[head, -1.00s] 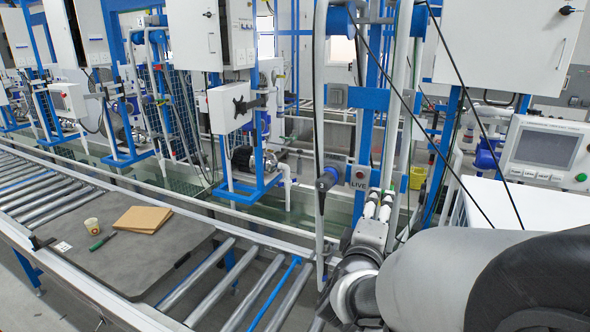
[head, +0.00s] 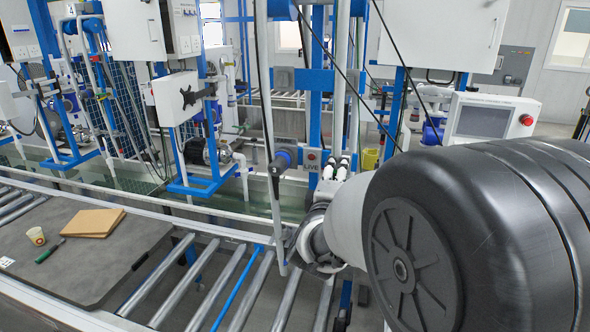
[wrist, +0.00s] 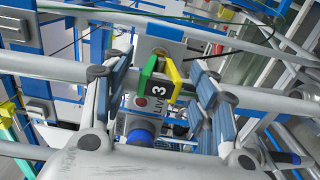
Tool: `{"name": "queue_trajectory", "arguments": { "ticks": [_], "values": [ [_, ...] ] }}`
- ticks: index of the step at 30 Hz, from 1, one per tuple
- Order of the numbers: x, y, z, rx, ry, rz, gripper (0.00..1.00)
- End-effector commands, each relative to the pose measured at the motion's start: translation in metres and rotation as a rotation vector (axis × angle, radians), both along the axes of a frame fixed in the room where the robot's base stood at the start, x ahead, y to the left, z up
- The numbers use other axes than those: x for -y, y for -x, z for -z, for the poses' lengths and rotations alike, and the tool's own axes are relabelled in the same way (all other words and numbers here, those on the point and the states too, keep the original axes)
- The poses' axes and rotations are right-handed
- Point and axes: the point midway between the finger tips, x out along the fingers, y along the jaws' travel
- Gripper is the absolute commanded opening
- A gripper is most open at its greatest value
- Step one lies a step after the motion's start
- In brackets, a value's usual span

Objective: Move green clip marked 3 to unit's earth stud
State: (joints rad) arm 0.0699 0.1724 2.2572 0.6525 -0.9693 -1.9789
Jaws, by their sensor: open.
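The green clip marked 3 (wrist: 159,86), with green and yellow sides and a black tag bearing a white 3, shows in the wrist view in front of the LIVE plate (wrist: 180,124). My gripper (wrist: 158,88) is open, one finger on each side of the clip in the picture, with visible gaps. I cannot tell whether the clip is fully between the fingertips or just beyond them. In the head view my gripper is mostly hidden by my arm, below the LIVE plate (head: 309,164), and I cannot make out the clip. I cannot identify the earth stud.
A roller conveyor (head: 205,285) runs in front.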

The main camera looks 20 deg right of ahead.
Motion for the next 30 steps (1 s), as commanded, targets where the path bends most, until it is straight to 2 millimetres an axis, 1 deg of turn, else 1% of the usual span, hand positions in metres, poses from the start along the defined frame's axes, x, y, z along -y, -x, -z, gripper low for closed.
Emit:
{"name": "queue_trajectory", "arguments": {
  "ticks": [3,9,30],
  "values": [
    [0.008,-0.011,-0.001,0.000,0.000,0.001,0.53],
    [0.014,-0.020,-0.001,0.000,0.000,0.001,0.53],
    [0.014,-0.021,-0.001,0.000,0.000,0.000,0.53]
  ]
}}
